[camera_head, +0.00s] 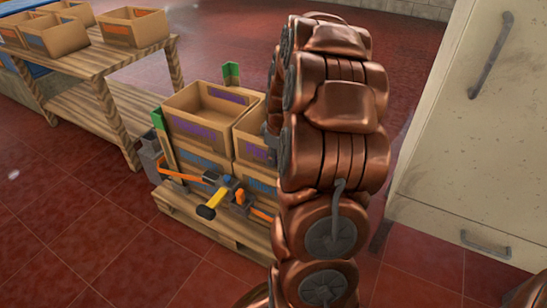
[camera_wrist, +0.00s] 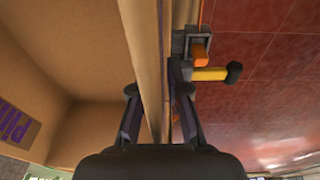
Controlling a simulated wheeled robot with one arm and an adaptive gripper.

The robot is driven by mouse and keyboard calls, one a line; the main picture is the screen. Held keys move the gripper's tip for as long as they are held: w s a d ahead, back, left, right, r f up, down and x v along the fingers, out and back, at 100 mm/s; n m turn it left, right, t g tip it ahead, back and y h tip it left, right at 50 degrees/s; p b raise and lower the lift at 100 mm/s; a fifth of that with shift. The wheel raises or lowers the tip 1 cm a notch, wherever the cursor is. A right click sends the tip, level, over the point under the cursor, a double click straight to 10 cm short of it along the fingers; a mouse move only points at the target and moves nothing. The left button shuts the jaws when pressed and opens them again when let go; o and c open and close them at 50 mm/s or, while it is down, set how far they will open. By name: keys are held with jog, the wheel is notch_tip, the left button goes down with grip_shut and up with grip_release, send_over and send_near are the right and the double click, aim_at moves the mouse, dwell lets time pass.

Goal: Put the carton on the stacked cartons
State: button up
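Stacked brown open-top cartons (camera_head: 196,133) with purple and blue labels stand on a wooden pallet (camera_head: 195,214) in the head view. Part of a further carton with a purple label (camera_head: 257,152) shows beside my copper arm, which hides the rest. My gripper is mostly hidden behind the arm there. In the wrist view, my gripper (camera_wrist: 158,105) has its dark fingers apart, one on each side of a carton wall (camera_wrist: 155,60). The inside of that carton (camera_wrist: 60,60), with a purple label, fills the left. I cannot tell whether the fingers touch the wall.
An orange strap with a yellow-handled ratchet (camera_head: 218,198) runs around the stack; the ratchet also shows close by in the wrist view (camera_wrist: 207,74). Green corner pieces (camera_head: 231,74) stick up. A wooden table (camera_head: 100,65) holds several cartons. A pale cabinet (camera_head: 470,130) stands right.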

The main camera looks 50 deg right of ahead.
jog(key=shift+o, duration=1.1)
jog(key=shift+r, duration=0.1)
notch_tip(320, 180, up, 12)
jog(key=s+p, duration=0.2)
jog(key=p, duration=0.2)
jog(key=s+a+g+y, duration=0.1)
jog(key=s+a, duration=0.1)
jog(key=a, duration=0.7)
jog(key=s+a+g, duration=0.1)
jog(key=s+a, duration=0.2)
jog(key=a, duration=0.6)
jog(key=s+a+m+g, duration=0.1)
jog(key=s+a, duration=0.5)
jog(key=s, duration=0.3)
jog(key=s+a+m+g+h, duration=0.1)
jog(key=s+a+m+g, duration=0.1)
jog(key=s+a, duration=0.4)
jog(key=s, duration=0.3)
jog(key=shift+a+f+g, duration=0.25)
jog(key=shift+f+g, duration=0.05)
jog(key=shift+f, duration=0.05)
jog(key=shift+r, duration=0.1)
